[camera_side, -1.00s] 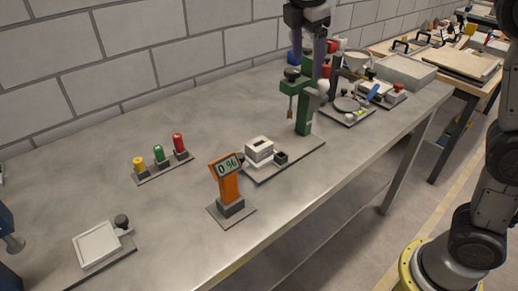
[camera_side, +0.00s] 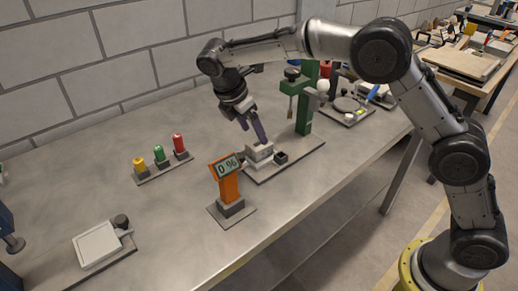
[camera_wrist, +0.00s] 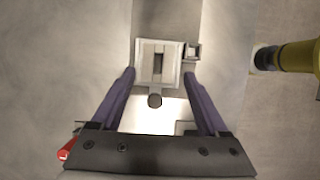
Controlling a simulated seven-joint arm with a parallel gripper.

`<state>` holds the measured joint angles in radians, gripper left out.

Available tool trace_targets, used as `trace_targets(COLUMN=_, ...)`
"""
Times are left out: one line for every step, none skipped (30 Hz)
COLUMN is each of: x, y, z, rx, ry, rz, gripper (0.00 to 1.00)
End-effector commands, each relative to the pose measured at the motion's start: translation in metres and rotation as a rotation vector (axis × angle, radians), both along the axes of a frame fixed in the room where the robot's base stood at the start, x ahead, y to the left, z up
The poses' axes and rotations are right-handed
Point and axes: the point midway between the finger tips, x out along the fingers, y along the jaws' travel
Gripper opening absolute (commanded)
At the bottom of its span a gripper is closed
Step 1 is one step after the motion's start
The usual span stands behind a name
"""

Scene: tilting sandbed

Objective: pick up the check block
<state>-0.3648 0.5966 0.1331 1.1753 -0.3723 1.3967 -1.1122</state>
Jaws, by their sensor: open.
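No part carries a label, so I cannot tell for sure which one is the check block. A pale block with a dark slot in its top (camera_side: 259,153) sits on a dark base plate. The wrist view shows this slotted block (camera_wrist: 146,62) ahead of and between my fingertips. A small dark square piece (camera_side: 281,157) stands right beside it and also shows in the wrist view (camera_wrist: 192,52). My gripper (camera_side: 257,143) points down over the slotted block. In the wrist view my gripper (camera_wrist: 159,76) has its two purple fingers wide apart, with nothing visibly held.
An orange meter reading 0 % (camera_side: 229,188) stands in front of the plate. A green post (camera_side: 304,115) rises behind it. Yellow, green and red pieces (camera_side: 159,154) stand at left. A white tray (camera_side: 97,245) lies at the front left. Bare table lies between them.

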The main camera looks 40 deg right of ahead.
Motion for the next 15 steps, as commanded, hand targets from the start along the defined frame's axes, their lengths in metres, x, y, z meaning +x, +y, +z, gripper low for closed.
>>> trace_targets(x=-0.001, y=-0.003, z=-0.005, rx=-0.001, ry=0.002, rz=-0.001, gripper=0.78)
trace_targets(x=0.0, y=-0.003, z=-0.007, rx=0.0, ry=0.001, rz=0.0, gripper=0.78)
trace_targets(x=0.0, y=-0.004, z=-0.01, rx=0.0, ry=0.0, rz=0.0, gripper=0.78)
trace_targets(x=0.0, y=-0.005, z=-0.011, rx=0.0, ry=0.0, rz=0.0, gripper=0.78)
trace_targets(x=0.0, y=-0.005, z=-0.012, rx=0.0, ry=0.0, rz=-0.001, gripper=0.78)
trace_targets(x=0.0, y=-0.006, z=-0.014, rx=0.0, ry=0.0, rz=-0.001, gripper=0.78)
trace_targets(x=0.0, y=-0.007, z=-0.016, rx=0.0, ry=0.001, rz=-0.001, gripper=0.78)
trace_targets(x=0.0, y=-0.008, z=-0.019, rx=0.0, ry=0.001, rz=-0.001, gripper=0.78)
trace_targets(x=0.0, y=-0.01, z=-0.024, rx=-0.001, ry=0.002, rz=-0.002, gripper=0.78)
trace_targets(x=0.001, y=-0.012, z=-0.028, rx=0.0, ry=0.002, rz=-0.002, gripper=0.78)
trace_targets(x=0.001, y=-0.014, z=-0.032, rx=0.0, ry=0.002, rz=-0.003, gripper=0.78)
trace_targets(x=0.002, y=-0.016, z=-0.038, rx=0.0, ry=0.002, rz=-0.003, gripper=0.78)
trace_targets(x=0.002, y=-0.018, z=-0.042, rx=0.0, ry=0.002, rz=-0.003, gripper=0.78)
trace_targets(x=0.002, y=-0.019, z=-0.045, rx=0.0, ry=0.002, rz=-0.003, gripper=0.78)
trace_targets(x=0.003, y=-0.021, z=-0.05, rx=0.001, ry=0.001, rz=-0.002, gripper=0.78)
